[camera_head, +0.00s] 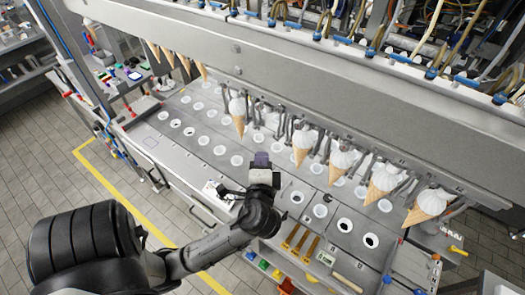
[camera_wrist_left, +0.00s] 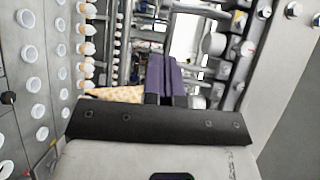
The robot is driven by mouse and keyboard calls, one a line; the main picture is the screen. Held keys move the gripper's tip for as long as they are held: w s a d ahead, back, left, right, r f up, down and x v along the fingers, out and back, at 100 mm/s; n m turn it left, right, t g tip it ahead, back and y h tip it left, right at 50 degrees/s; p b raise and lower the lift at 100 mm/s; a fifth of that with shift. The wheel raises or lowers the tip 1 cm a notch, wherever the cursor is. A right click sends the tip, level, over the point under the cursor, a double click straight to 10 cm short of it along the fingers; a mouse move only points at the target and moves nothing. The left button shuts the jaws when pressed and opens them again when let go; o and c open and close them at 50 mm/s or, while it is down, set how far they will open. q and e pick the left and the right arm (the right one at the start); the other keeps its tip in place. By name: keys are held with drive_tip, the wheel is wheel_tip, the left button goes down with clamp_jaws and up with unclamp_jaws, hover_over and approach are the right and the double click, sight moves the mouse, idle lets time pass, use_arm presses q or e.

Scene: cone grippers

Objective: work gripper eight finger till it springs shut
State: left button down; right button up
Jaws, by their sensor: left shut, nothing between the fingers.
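My left gripper (camera_head: 262,160) is in the middle of the head view, below and in front of the row of cone grippers (camera_head: 284,125) hanging from the steel beam. Its purple fingers (camera_wrist_left: 166,77) are closed together with nothing between them in the wrist view. Several cones with white tops hang in the row, such as one (camera_head: 238,115) left of my gripper and one (camera_head: 303,147) to its right. Between these two, the hanging grippers appear empty. In the wrist view a waffle cone (camera_wrist_left: 118,94) shows left of my fingers, partly hidden. I cannot tell which gripper is number eight. My right gripper is out of view.
A steel conveyor deck (camera_head: 150,142) with rows of round white-rimmed holes lies under the beam. Yellow-handled tools (camera_head: 298,240) lie at the front, right of my arm. A side table (camera_head: 125,80) with small items stands at left. Hoses and blue fittings (camera_head: 370,52) run along the top.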

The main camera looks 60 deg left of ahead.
use_arm(q)
drive_tip(key=p+x, duration=0.2)
drive_tip(key=x, duration=0.6)
drive_tip(key=shift+w+a, duration=0.15)
drive_tip(key=shift+a, duration=0.05)
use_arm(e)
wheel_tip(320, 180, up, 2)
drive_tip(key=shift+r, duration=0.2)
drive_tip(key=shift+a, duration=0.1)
